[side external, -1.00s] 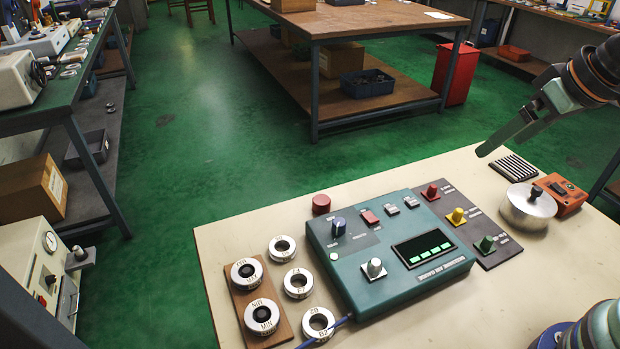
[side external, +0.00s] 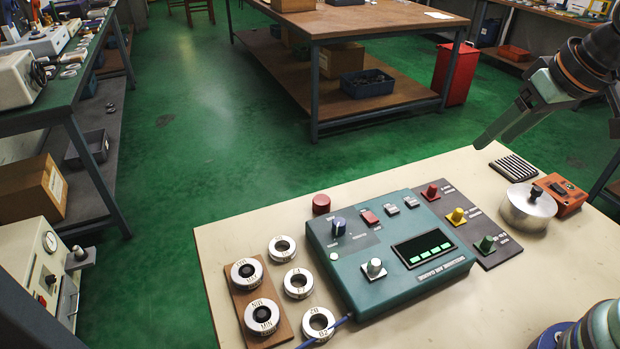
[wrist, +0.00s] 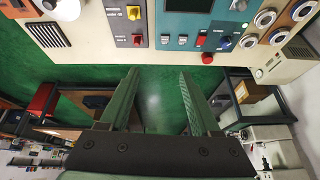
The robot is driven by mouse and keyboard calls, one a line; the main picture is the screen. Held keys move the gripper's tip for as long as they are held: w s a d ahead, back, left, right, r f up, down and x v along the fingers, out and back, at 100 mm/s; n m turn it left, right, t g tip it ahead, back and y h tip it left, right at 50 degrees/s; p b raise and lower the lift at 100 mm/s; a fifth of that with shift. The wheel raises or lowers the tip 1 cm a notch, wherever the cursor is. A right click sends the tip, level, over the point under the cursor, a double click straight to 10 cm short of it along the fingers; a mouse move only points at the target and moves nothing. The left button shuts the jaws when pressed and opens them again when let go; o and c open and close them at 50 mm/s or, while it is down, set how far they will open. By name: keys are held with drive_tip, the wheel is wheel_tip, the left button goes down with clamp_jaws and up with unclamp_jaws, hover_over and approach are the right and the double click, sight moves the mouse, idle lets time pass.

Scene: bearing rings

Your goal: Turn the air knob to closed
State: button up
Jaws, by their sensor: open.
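The teal gauge box (side external: 380,295) stands on the pale bench. A dark blue pointer knob (side external: 338,226) sits at its back left corner, and a white knob (side external: 375,268) sits near its front. The blue knob also shows in the wrist view (wrist: 224,43). Beside the box, a dark panel carries red (side external: 431,191), yellow (side external: 457,216) and green (side external: 486,243) knobs. The lettering is too small for me to tell which knob is air. My gripper is open and empty, its fingers (wrist: 158,73) apart, raised beyond the bench's back edge and touching nothing.
A red button (side external: 321,203) stands behind the box. Several steel rings (side external: 283,248) lie to its left, some on a wooden board (side external: 282,334). A metal pot (side external: 527,208), an orange box (side external: 566,195) and a striped block (side external: 514,167) are at the right.

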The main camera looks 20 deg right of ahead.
drive_tip(key=w+a+f+m+g, duration=0.1)
drive_tip(key=w+a+m+g, duration=0.2)
drive_tip(key=w+a+m, duration=0.35)
drive_tip(key=m+g, duration=0.2)
drive_tip(key=m, duration=0.2)
approach(340, 221)
wheel_tip(340, 221, down, 9)
drive_tip(key=shift+w+a+r, duration=0.1)
clamp_jaws()
